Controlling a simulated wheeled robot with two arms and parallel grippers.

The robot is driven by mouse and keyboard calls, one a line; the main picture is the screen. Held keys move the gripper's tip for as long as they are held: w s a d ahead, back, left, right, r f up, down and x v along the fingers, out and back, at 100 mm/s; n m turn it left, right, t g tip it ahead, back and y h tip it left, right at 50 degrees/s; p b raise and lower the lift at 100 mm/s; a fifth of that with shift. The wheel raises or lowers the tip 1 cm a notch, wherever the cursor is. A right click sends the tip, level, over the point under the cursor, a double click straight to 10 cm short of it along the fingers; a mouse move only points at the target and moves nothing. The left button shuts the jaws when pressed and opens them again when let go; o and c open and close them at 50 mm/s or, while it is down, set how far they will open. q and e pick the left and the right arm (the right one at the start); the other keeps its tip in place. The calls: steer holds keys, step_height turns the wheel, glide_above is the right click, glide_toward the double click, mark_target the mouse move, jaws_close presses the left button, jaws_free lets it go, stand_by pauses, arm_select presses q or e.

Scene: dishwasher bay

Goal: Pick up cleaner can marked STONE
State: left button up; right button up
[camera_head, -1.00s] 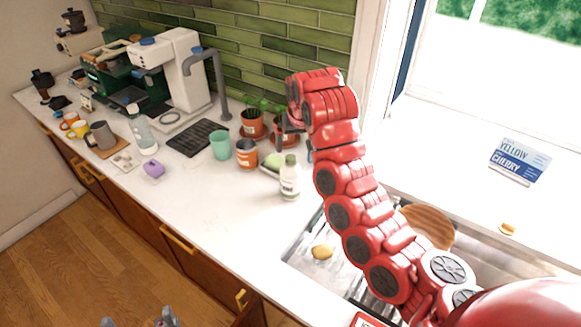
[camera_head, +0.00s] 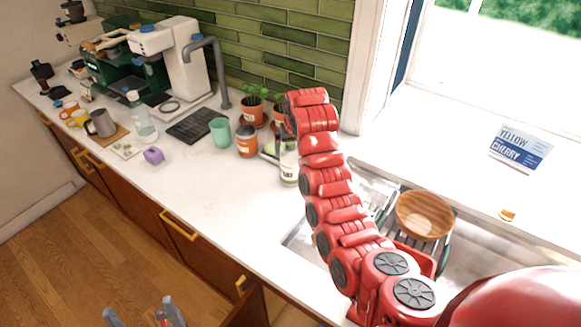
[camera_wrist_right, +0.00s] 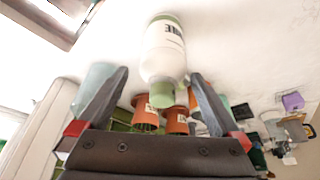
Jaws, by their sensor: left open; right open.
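The cleaner can (camera_head: 288,169), a white bottle with a green cap, stands on the counter left of the sink, partly hidden by my right arm in the head view. In the right wrist view the can (camera_wrist_right: 164,50) appears upside down, with dark letters only partly readable. My right gripper (camera_wrist_right: 159,73) is open, its two fingers on either side of the can's cap end in that view. I cannot tell whether they touch it. In the head view, the right fingers are mostly hidden at the can. My left gripper (camera_head: 146,313) is open and empty, low over the floor.
An orange jar (camera_head: 246,141), a teal cup (camera_head: 220,132) and potted plants (camera_head: 253,110) stand close behind and left of the can. The sink, with a wooden bowl (camera_head: 424,214), lies to the right. The front counter (camera_head: 205,185) is clear.

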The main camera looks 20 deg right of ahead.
mark_target(290, 165)
steer(key=shift+w+f, duration=0.15)
steer(key=shift+f, duration=0.1)
steer(key=shift+f+p, duration=0.15)
steer(key=shift+p, duration=0.2)
steer(key=shift+w+a+f+p, duration=0.1)
steer(key=shift+w+f+p, duration=0.05)
steer(key=shift+f+p, duration=0.45)
steer(key=shift+w+a+f+p, duration=0.1)
steer(key=shift+f+p, duration=0.25)
steer(key=shift+p, duration=0.3)
steer(key=shift+x, duration=1.1)
steer(key=shift+w+f, duration=0.1)
steer(key=shift+f, duration=0.3)
steer(key=shift+r, duration=0.1)
jaws_close()
